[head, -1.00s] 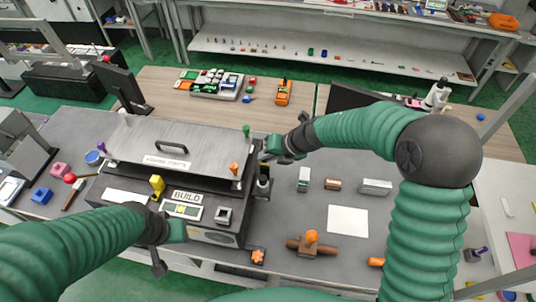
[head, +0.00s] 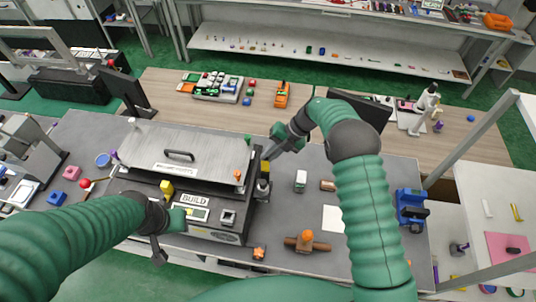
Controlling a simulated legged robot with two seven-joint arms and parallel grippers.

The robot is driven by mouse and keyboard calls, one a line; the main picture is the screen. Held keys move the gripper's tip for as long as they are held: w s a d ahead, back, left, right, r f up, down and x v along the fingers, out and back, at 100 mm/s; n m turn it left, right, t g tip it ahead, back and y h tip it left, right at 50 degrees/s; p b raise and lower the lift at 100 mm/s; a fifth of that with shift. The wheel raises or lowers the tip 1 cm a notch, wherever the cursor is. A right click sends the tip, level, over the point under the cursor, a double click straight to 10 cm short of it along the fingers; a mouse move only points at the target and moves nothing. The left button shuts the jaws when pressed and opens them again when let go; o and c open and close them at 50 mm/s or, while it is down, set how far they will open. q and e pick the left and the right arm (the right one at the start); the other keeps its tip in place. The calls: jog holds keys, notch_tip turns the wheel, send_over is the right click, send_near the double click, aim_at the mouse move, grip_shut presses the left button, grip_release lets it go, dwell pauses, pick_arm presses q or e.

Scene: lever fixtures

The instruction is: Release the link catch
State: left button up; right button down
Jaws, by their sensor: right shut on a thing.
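A grey machine with a metal lid (head: 150,140) and a dark base marked BUILD stands at the left middle of the table. At its right side are a dark upright post (head: 262,188) and a small yellow piece (head: 265,167). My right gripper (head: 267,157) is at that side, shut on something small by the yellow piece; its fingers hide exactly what. I cannot make out which part is the link catch. My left gripper (head: 160,256) hangs in front of the machine's front panel, apart from the right side; its jaw opening is unclear.
A yellow knob (head: 167,188) stands on the front. A brown fixture with an orange ball (head: 307,236) and a blue device (head: 410,208) lie to the right.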

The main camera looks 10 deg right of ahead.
jog(key=shift+w+d+f+g+y+b, duration=0.1)
jog(key=shift+w+d+g+y+b, duration=0.15)
jog(key=shift+w+g+b, duration=0.35)
jog(key=c, duration=1.7)
grip_release()
jog(key=shift+m, duration=0.3)
jog(key=shift+c, duration=0.2)
jog(key=shift+o, duration=1.4)
